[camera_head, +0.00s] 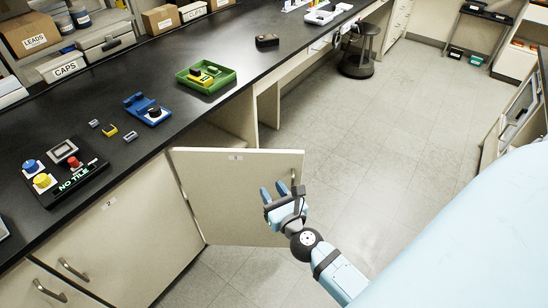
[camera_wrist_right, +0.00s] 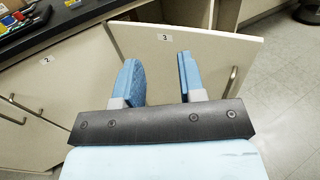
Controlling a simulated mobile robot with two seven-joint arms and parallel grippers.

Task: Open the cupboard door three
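Cupboard door three (camera_head: 220,195), a cream panel with a small "3" label, stands swung out from the counter front. Part of the cupboard's inside shows behind its top edge. The same door (camera_wrist_right: 190,45) fills the upper right middle of the right wrist view. Its grey bar handle (camera_wrist_right: 231,80) is near its free edge. My right gripper (camera_head: 274,191) is in front of the door's face near the free edge. In the wrist view its blue fingers (camera_wrist_right: 158,65) are apart and empty, to the left of the handle. My left gripper is not in view.
Door two (camera_head: 115,235) is shut on the left. The black counter (camera_head: 160,170) holds a "NO TILE" button box (camera_head: 62,175), a blue device (camera_head: 147,108) and a green tray (camera_head: 205,88). The tiled floor (camera_head: 350,150) right of the door is clear; a stool (camera_head: 358,60) stands farther back.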

